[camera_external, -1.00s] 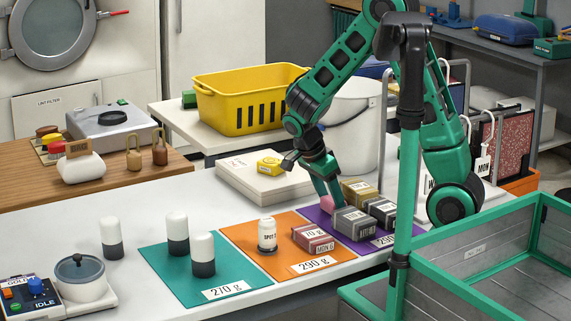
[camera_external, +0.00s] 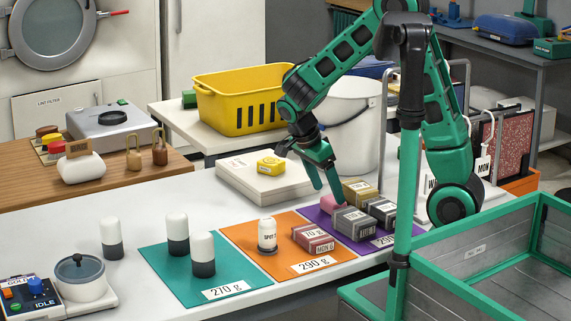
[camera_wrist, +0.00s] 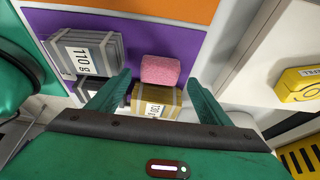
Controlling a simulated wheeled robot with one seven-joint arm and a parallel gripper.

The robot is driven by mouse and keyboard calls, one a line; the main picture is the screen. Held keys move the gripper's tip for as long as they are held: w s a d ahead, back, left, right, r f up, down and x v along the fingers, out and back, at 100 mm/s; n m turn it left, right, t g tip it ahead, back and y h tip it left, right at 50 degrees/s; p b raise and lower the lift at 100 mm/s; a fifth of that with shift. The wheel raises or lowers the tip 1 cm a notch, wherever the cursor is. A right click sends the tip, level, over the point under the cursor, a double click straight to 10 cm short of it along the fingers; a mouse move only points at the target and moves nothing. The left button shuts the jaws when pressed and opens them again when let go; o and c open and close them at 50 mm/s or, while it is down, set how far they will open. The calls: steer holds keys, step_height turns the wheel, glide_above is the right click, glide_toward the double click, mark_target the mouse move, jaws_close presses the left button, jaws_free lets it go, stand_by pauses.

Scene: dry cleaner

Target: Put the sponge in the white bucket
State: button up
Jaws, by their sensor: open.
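The pink sponge (camera_external: 329,203) lies on the purple mat, beside the tan and grey weight blocks. It also shows in the wrist view (camera_wrist: 160,70), just beyond the tan block. The white bucket (camera_external: 358,145) stands behind my arm, which partly covers it. My gripper (camera_external: 331,194) is open and points down over the sponge and the tan block. In the wrist view, the fingers (camera_wrist: 158,78) are spread to either side of the sponge, with nothing held between them.
A tan block (camera_external: 360,188) and grey blocks (camera_external: 352,221) crowd the purple mat (camera_external: 314,222). A maroon block (camera_external: 313,238) sits on the orange mat (camera_external: 250,240). A yellow basket (camera_external: 240,104) stands behind.

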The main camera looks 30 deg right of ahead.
steer(key=shift+o, duration=0.7)
steer(key=v, duration=0.8)
steer(key=y, duration=0.5)
glide_above(333, 199)
steer(key=f, duration=0.4)
steer(key=shift+s+f, duration=0.25)
steer(key=shift+f, duration=0.05)
steer(key=shift+w+f, duration=0.2)
steer(key=shift+f, duration=2.55)
steer(key=c, duration=1.2)
steer(key=shift+r, duration=0.15)
steer(key=shift+c, duration=0.2)
